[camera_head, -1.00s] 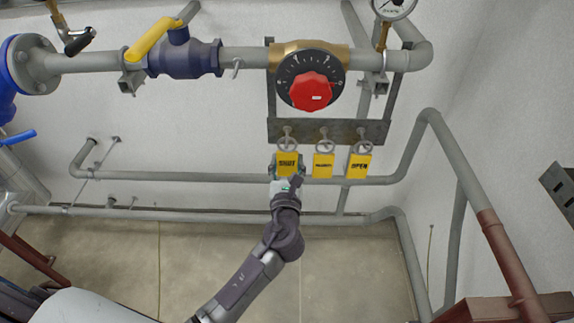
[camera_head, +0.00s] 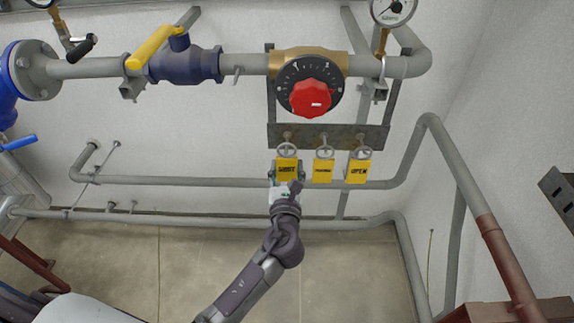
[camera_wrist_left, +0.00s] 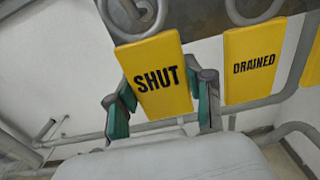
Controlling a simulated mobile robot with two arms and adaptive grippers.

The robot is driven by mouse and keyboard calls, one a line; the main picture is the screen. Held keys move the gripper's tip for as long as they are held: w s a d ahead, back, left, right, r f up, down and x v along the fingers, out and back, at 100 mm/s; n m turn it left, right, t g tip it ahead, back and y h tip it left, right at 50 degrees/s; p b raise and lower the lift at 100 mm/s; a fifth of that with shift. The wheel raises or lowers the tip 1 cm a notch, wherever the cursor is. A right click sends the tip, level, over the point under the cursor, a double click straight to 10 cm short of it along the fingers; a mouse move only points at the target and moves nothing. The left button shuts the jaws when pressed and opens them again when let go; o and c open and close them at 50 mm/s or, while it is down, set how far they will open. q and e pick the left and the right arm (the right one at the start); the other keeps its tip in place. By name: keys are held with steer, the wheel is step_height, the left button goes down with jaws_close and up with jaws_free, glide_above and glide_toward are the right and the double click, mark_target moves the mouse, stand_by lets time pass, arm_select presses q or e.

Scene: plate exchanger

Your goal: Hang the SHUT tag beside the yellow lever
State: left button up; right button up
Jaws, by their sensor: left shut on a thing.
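The yellow SHUT tag (camera_head: 287,168) hangs at the left end of a row of tags under the dark rack bar. In the left wrist view the SHUT tag (camera_wrist_left: 158,75) fills the middle, tilted, its lettering facing me. My left gripper (camera_head: 286,181) is shut on it, with a green-padded finger at each side edge. The yellow lever (camera_head: 151,46) sits on a blue valve at the upper left. A small peg (camera_head: 237,75) sticks out of the pipe just right of that valve. My right gripper is not in view.
The DRAINED tag (camera_head: 323,170) and the OPEN tag (camera_head: 358,171) hang close to the right. Above the rack bar (camera_head: 330,136) stands a dial with a red knob (camera_head: 311,98). Grey pipes (camera_head: 180,181) run behind the tags.

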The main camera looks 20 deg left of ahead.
arm_select(q)
steer(key=p+v, duration=0.1)
steer(key=v, duration=0.6)
steer(key=shift+r, duration=0.25)
stand_by(0.6)
stand_by(1.0)
